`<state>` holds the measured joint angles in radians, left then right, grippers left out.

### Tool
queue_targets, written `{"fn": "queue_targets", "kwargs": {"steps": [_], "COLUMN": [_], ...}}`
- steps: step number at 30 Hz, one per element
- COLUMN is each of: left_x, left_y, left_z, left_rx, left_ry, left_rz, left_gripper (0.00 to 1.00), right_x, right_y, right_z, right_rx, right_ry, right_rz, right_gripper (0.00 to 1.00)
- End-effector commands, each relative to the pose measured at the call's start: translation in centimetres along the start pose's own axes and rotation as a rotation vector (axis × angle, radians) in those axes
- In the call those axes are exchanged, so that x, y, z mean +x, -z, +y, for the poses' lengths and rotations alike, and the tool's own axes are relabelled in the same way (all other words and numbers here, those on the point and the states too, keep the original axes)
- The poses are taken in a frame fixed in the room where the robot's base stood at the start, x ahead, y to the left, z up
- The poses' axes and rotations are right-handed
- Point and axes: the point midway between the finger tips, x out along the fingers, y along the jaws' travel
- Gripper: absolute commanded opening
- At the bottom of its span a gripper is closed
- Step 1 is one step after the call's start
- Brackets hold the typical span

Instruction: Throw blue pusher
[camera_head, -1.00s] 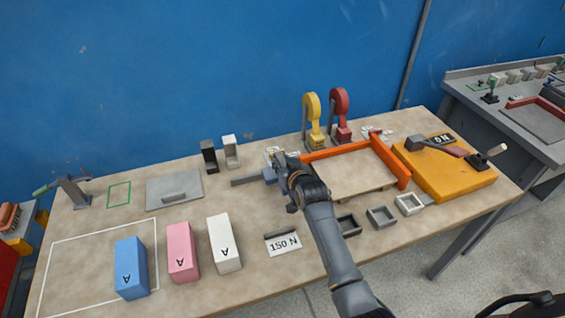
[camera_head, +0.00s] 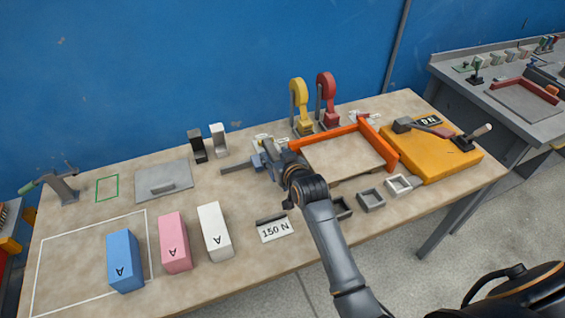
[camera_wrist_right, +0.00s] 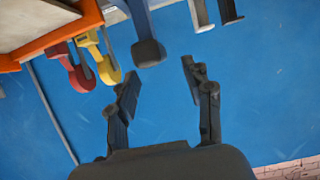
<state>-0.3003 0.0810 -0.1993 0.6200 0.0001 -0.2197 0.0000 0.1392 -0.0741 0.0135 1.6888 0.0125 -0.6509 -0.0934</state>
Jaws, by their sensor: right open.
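The blue pusher (camera_head: 257,162) sits at the left side of the orange-edged frame (camera_head: 293,142), partly hidden behind my right gripper (camera_head: 271,155). In the right wrist view it appears as a blue-grey bar with a dark rounded knob (camera_wrist_right: 149,53). My right gripper (camera_wrist_right: 160,78) is open there, its two fingers spread, with the knob just beyond and between the fingertips. I cannot tell whether either finger touches it. My left gripper is not in view.
Yellow (camera_head: 299,100) and red (camera_head: 326,98) levers stand behind the frame. An orange block with a handle (camera_head: 440,160) is at right. Blue (camera_head: 123,260), pink (camera_head: 174,240) and white (camera_head: 214,232) blocks stand front left. Small grey trays (camera_head: 371,200) lie in front of the frame.

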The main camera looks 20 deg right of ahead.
Motion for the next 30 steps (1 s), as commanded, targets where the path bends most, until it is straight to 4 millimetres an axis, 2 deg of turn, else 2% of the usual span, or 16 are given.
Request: {"fn": "queue_targets", "kwargs": {"steps": [1,6,12,30], "left_x": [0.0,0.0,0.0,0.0], "left_y": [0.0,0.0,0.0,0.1], "left_z": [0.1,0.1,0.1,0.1], "left_rx": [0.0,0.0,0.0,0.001], "left_ry": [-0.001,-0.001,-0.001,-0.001], "left_rz": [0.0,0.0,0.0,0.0], "left_gripper": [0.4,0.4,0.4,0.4], "right_x": [-1.1,-4.0,-6.0,-6.4], "right_y": [0.0,0.0,0.0,0.0], "right_z": [0.0,-0.1,-0.1,-0.1], "right_rx": [-0.001,-0.001,-0.002,-0.001], "right_ry": [0.0,0.0,0.001,0.001], "right_rz": [0.0,0.0,0.0,0.0], "right_gripper": [0.51,0.51,0.51,0.51]}}
